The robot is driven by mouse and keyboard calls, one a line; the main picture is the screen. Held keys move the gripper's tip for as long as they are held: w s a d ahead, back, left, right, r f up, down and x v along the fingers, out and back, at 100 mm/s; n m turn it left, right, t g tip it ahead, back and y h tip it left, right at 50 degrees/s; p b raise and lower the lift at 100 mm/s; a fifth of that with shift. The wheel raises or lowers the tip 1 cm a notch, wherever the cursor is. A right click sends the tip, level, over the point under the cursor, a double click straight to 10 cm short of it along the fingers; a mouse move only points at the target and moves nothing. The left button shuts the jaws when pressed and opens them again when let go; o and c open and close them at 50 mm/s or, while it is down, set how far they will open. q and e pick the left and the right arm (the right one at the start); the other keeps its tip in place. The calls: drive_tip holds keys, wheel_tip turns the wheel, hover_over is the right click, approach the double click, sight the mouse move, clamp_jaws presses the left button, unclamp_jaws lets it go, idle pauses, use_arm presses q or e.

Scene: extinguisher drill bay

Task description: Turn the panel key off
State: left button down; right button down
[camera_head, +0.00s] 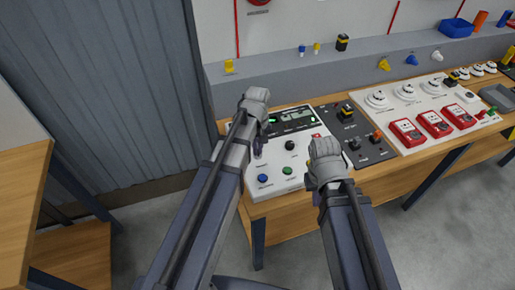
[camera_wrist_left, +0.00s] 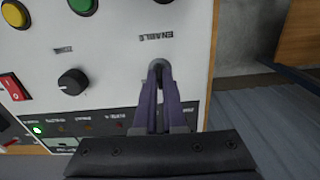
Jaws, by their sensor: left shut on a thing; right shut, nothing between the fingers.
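The white control panel (camera_head: 275,188) lies on the wooden bench, with a display strip along its far side. My left gripper (camera_head: 259,148) is over the left part of this panel. In the left wrist view its two fingers (camera_wrist_left: 158,92) are shut on the small panel key (camera_wrist_left: 157,67) beside the upside-down word ENABLE. Most of the key is hidden between the fingers, so I cannot tell its turn clearly. My right gripper (camera_head: 326,168) is by the panel's right edge. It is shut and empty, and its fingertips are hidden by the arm.
A black knob (camera_wrist_left: 73,82) and a red rocker switch (camera_wrist_left: 14,87) sit near the key. A blue button (camera_head: 263,179) is at the panel's front. A dark switch plate (camera_head: 372,152) and red call points (camera_head: 434,124) lie to the right. A grey ledge (camera_head: 300,75) runs behind.

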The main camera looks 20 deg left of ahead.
idle(0.4)
use_arm(q)
drive_tip(key=c, duration=1)
unclamp_jaws()
wheel_tip(320, 180, up, 8)
drive_tip(key=p, duration=0.8)
drive_tip(key=shift+f, duration=0.1)
